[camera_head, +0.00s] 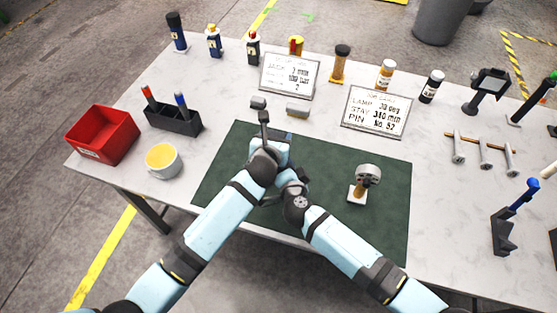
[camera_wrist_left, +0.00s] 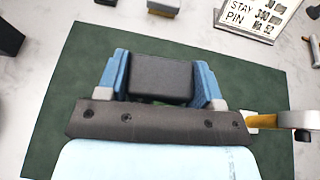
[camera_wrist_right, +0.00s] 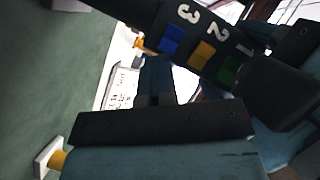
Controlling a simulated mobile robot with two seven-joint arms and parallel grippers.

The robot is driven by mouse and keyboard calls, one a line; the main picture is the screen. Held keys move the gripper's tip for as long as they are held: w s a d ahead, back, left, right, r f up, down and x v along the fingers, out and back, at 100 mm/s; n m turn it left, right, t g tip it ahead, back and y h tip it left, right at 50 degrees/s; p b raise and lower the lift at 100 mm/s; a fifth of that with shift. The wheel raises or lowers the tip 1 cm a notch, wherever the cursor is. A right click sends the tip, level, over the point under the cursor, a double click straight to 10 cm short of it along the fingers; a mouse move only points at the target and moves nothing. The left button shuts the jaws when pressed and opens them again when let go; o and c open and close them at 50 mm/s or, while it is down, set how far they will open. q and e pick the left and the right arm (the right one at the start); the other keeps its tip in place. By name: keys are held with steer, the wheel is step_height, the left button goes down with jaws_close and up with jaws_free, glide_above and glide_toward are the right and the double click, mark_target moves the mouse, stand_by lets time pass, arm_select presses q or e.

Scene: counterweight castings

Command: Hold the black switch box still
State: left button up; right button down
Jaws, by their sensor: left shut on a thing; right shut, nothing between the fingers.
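The black switch box (camera_wrist_left: 160,78) is held between the blue fingers of my left gripper (camera_wrist_left: 162,88) in the left wrist view, above the green mat. In the right wrist view the box (camera_wrist_right: 150,12) runs slantwise across the top, with white numerals 1, 2 and 3 beside a green switch (camera_wrist_right: 229,71), a yellow switch (camera_wrist_right: 201,54) and a blue switch (camera_wrist_right: 172,40). My right gripper (camera_wrist_right: 156,65) is shut and empty, its tips close below the blue switch; I cannot tell if they touch. In the head view both hands meet over the mat and largely hide the box.
Two white signs (camera_head: 290,75) (camera_head: 376,112) stand behind. Bottles line the back edge.

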arm_select(q)
steer(key=shift+s+d+f, duration=0.15)
steer(key=shift+s+d, duration=0.3)
steer(key=shift+d, duration=0.15)
arm_select(e)
steer(key=shift+w+a+r, duration=0.15)
steer(key=shift+a+r, duration=0.15)
steer(key=shift+a, duration=0.15)
arm_select(q)
steer(key=shift+w+a, duration=0.1)
arm_select(e)
steer(key=shift+d, duration=0.15)
arm_select(q)
steer(key=shift+o, duration=0.2)
steer(key=shift+a+f, duration=0.15)
steer(key=shift+f, duration=0.05)
arm_select(e)
steer(key=shift+s+d+f, duration=0.1)
steer(key=shift+s+d, duration=0.25)
steer(key=shift+d, duration=0.1)
